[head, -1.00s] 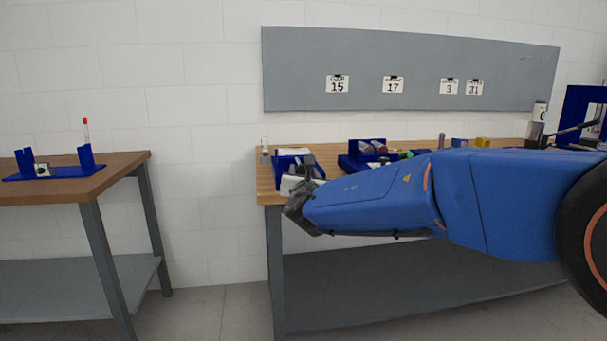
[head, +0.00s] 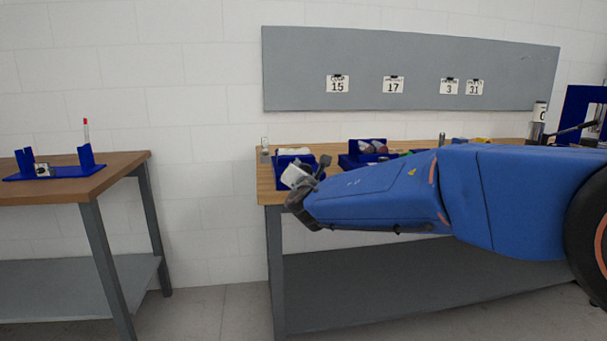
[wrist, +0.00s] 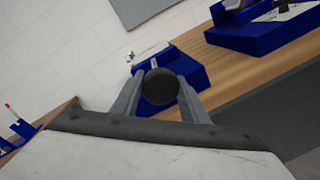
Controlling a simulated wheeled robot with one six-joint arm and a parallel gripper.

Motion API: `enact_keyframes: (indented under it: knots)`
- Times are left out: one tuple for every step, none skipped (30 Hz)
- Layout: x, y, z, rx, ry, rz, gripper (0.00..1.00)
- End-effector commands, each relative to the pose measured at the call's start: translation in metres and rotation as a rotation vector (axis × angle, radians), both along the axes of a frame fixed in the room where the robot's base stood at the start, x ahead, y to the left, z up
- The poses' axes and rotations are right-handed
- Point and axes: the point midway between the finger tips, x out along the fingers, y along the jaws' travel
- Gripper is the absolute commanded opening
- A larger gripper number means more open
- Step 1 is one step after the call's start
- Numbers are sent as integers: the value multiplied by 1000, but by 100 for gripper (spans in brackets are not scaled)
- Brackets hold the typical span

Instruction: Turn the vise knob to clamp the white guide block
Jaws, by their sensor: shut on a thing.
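The vise knob (wrist: 160,87) is a dark round disc in the middle of the wrist view. My gripper (wrist: 161,80) is shut on it, with one grey finger on each side. The blue vise (wrist: 188,72) is just beyond the knob on the bench edge. The white guide block (wrist: 150,54) shows at the vise's upper left; whether the jaws touch it cannot be told. In the head view the vise (head: 283,160) is at the bench's left end, partly hidden by my wrist.
The wooden bench (head: 268,190) also carries a blue holder (head: 352,162) with small items to the right. A small clear container (head: 265,151) stands at the back left corner. A second table (head: 110,172) with a blue stand stands left, across a gap of open floor.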

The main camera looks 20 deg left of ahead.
Motion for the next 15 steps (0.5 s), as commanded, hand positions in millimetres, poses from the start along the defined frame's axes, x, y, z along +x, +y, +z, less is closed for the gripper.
enact_keyframes:
  knots:
    - [0,-1,1,37,21,-1,18]
    - [0,-1,1,62,36,-1,18]
    - [0,-1,1,95,57,0,18]
    - [0,-1,1,119,72,-1,18]
    - [0,0,1,143,88,-1,18]
    - [0,-1,0,176,108,-1,18]
    - [0,-1,0,199,121,-1,18]
    - [0,-1,0,222,136,-1,18]
    - [0,-1,0,252,155,-2,18]
    - [0,-1,0,274,168,-1,18]
    - [0,-1,0,295,181,-1,18]
    - [0,0,0,322,198,-1,18]
    - [0,-1,0,343,211,-1,18]
    - [0,0,0,362,222,-1,18]
    - [0,-1,0,386,237,-2,18]
